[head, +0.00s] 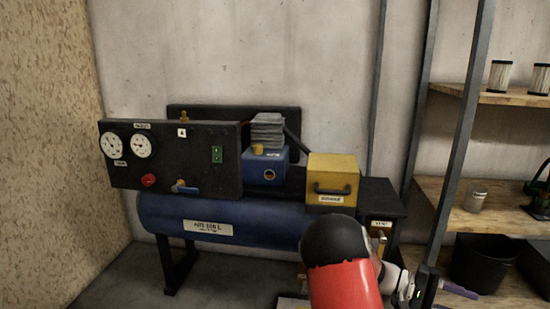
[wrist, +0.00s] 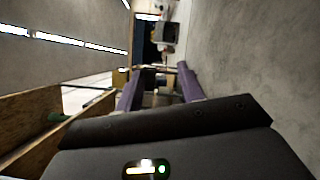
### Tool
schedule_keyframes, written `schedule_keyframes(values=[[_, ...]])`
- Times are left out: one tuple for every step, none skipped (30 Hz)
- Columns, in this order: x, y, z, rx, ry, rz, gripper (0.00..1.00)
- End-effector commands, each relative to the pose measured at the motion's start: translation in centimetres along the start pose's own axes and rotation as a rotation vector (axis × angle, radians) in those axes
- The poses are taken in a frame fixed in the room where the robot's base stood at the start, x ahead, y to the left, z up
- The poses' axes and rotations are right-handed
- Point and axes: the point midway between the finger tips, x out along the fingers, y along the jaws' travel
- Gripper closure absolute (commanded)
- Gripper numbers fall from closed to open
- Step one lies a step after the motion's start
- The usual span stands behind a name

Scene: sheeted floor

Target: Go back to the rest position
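My gripper (wrist: 158,92) shows in the wrist view with its two purple fingers well apart and nothing held between them. In the head view only part of my gripper (head: 455,289) shows at the lower right, with a purple finger in front of the shelf. My red and black arm link hides part of the scene at the bottom centre.
A blue air compressor (head: 240,220) with a black gauge panel (head: 200,174) stands against the wall. A yellow box (head: 333,170) sits at its right. A wooden shelf (head: 515,98) stands at the right, holding white filters (head: 499,76) and a black bin (head: 480,264). Bare floor shows at lower left.

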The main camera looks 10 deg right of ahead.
Motion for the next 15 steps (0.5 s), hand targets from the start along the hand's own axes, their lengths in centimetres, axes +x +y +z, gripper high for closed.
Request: schedule_keyframes(values=[[0.0,0.2,1.5,-0.008,0.026,-0.122,0.62],[-0.2,0.0,2.3,-0.015,0.043,-0.188,0.62],[-0.6,-0.3,3.3,-0.027,0.069,-0.275,0.62],[-0.9,-0.5,4.0,-0.032,0.09,-0.34,0.62],[-1.3,-0.6,4.8,-0.04,0.112,-0.401,0.62],[-1.9,-0.8,5.8,-0.047,0.146,-0.482,0.62],[-2.4,-0.8,6.6,-0.052,0.173,-0.542,0.62],[-3.0,-0.8,7.5,-0.057,0.201,-0.599,0.62],[-3.8,-0.8,8.5,-0.061,0.242,-0.675,0.62],[-4.4,-0.8,9.4,-0.065,0.273,-0.729,0.62],[-5.0,-0.7,10.2,-0.066,0.306,-0.782,0.62],[-5.9,-0.5,11.4,-0.069,0.353,-0.85,0.62],[-6.5,-0.3,12.3,-0.069,0.388,-0.899,0.62],[-7.2,-0.1,13.2,-0.07,0.426,-0.946,0.62],[-8.1,0.2,14.5,-0.069,0.478,-1.005,0.62]])
